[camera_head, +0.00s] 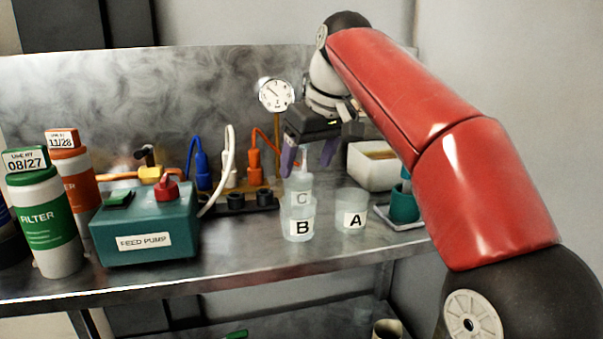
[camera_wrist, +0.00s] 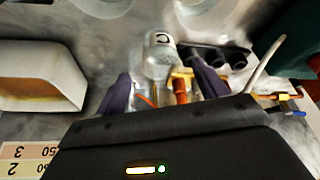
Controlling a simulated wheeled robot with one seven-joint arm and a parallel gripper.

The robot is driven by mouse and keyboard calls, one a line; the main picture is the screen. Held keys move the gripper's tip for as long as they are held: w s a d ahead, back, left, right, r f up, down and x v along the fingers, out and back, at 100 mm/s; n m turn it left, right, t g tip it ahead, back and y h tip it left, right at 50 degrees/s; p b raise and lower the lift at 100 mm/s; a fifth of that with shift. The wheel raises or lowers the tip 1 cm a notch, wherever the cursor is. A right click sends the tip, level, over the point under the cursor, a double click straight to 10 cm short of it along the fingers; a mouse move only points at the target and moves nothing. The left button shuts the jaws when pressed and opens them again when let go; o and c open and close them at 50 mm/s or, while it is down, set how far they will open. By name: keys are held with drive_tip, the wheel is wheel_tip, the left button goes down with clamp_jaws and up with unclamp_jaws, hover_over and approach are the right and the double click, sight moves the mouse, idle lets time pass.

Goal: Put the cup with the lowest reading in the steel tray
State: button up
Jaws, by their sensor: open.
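Clear cup B (camera_head: 298,227) stands upright on the steel bench, nearest the front. Clear cup C (camera_head: 302,183) stands just behind it, partly hidden by cup B. Cup A (camera_head: 352,212) stands to their right. In the wrist view cup C (camera_wrist: 160,60) shows ahead, between the two fingertips and not gripped. A small shallow tray (camera_head: 405,222) at the right holds teal cups; I cannot tell if it is the steel tray. No cup reading is legible.
A teal feed pump (camera_head: 145,222) and filter bottles (camera_head: 45,215) stand at the left. A dial gauge (camera_head: 275,95) is on a pipe at the back. A pale open box (camera_head: 372,172) sits behind cup A. The bench front is bare.

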sight(299, 185)
drive_tip(key=v, duration=0.4)
drive_tip(key=shift+c, duration=0.2)
drive_tip(key=shift+r, duration=0.15)
drive_tip(key=shift+c, duration=1)
drive_tip(key=f+m, duration=0.1)
drive_tip(key=w+a+m+h, duration=0.1)
drive_tip(key=m, duration=0.1)
drive_tip(key=a+f+m, duration=0.1)
drive_tip(key=m, duration=0.1)
drive_tip(key=shift+w+f+h, duration=0.15)
drive_tip(key=shift+f+h, duration=0.15)
drive_tip(key=shift+h, duration=0.1)
drive_tip(key=m, duration=0.1)
drive_tip(key=a+m+h, duration=0.1)
drive_tip(key=m, duration=0.1)
drive_tip(key=shift+f, duration=0.35)
drive_tip(key=shift+w+f+m, duration=0.2)
drive_tip(key=shift+f+m, duration=0.3)
drive_tip(key=shift+f, duration=0.1)
drive_tip(key=x, duration=0.6)
drive_tip(key=shift+w+d+f+b, duration=0.1)
drive_tip(key=shift+w+f+b, duration=0.1)
drive_tip(key=shift+w+b, duration=0.15)
